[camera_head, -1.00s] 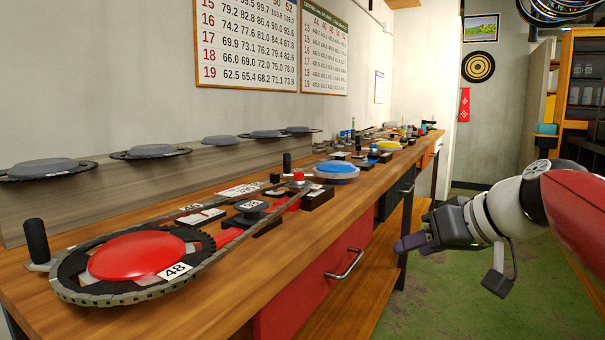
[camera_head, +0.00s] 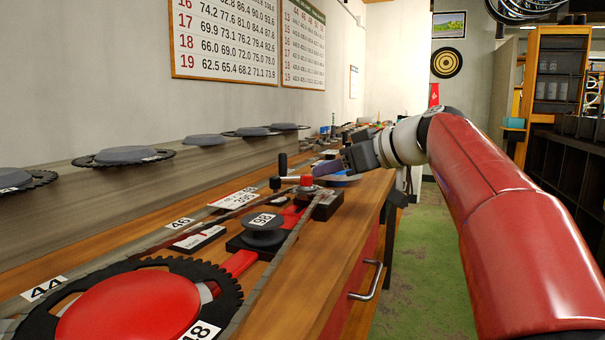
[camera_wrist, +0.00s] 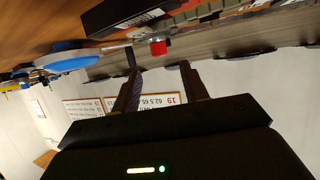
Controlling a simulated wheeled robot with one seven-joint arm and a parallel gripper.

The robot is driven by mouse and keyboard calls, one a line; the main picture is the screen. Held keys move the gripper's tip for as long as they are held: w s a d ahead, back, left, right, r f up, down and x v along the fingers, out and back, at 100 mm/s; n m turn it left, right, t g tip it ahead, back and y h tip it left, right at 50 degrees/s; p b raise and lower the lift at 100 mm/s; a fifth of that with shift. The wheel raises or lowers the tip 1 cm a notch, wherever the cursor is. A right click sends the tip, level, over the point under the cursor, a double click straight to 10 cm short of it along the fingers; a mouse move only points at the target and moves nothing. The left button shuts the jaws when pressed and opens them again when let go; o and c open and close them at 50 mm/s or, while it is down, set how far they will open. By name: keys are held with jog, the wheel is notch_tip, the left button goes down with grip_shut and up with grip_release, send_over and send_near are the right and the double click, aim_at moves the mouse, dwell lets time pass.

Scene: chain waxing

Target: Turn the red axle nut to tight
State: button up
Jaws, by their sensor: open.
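The red axle nut (camera_head: 306,181) is a small red cylinder on a dark block at the far end of the red-disc chain rig. In the wrist view the nut (camera_wrist: 158,47) shows ahead of and between my two fingers. My gripper (camera_head: 322,172) is open, just right of the nut and close to it in the head view. No contact between fingers and nut can be seen. A short lever with a dark end (camera_head: 276,183) sticks out left of the nut. The nut's tightness cannot be read.
A black upright handle (camera_head: 283,163) stands just behind the nut. A blue disc (camera_head: 342,181) lies partly behind my gripper. The large red disc (camera_head: 130,308) and a black spool labelled 98 (camera_head: 263,230) are nearer. The bench's front strip (camera_head: 310,290) is clear.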

aim_at(308, 176)
jog(key=x, duration=0.6)
jog(key=shift+a+f+p, duration=0.1)
jog(key=shift+f+p, duration=0.05)
jog(key=shift+p, duration=0.2)
grip_shut()
